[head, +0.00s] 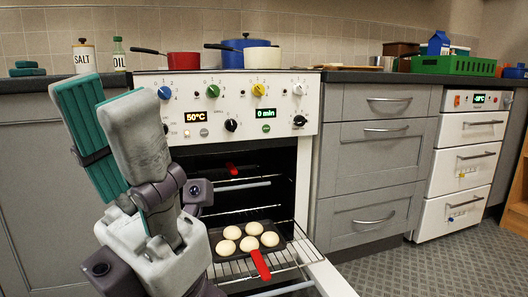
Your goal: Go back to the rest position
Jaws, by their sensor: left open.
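My left gripper (100,96) is raised at the left of the head view, in front of the oven and the left cabinet. Its teal-padded fingers point up and are spread apart, with nothing seen between them. The wrist and arm hide the left part of the oven opening. My right gripper does not show.
The oven (222,83) is open, with its rack (293,250) extending out. A dark tray (222,257) with several pale buns and a red handle (260,264) sits on the rack. Pots (183,60) stand on top. The floor (420,268) at the right is clear.

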